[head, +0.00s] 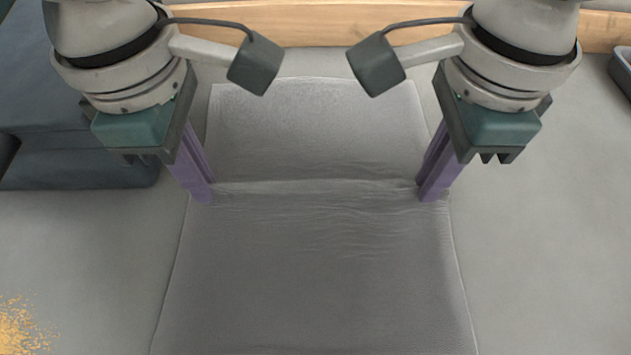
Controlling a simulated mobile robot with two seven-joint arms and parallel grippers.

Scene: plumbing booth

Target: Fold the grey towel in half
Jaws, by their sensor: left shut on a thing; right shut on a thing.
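The grey towel (318,290) lies on the grey surface, running from the bottom edge of the head view up towards the wooden strip. A raised ridge with wrinkles crosses it between my two grippers. My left gripper (203,196) is shut on the towel's left edge at one end of the ridge. My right gripper (432,196) is shut on its right edge at the other end. The far part of the towel lies beyond the ridge, between the arms. The towel's near edge is out of view.
A wooden strip (316,26) runs along the back. A dark blue-grey object (70,165) stands at the left. A dark tray-like thing (622,70) is cut off at the right edge. Yellow-orange specks (22,328) lie at the bottom left. The surface right of the towel is clear.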

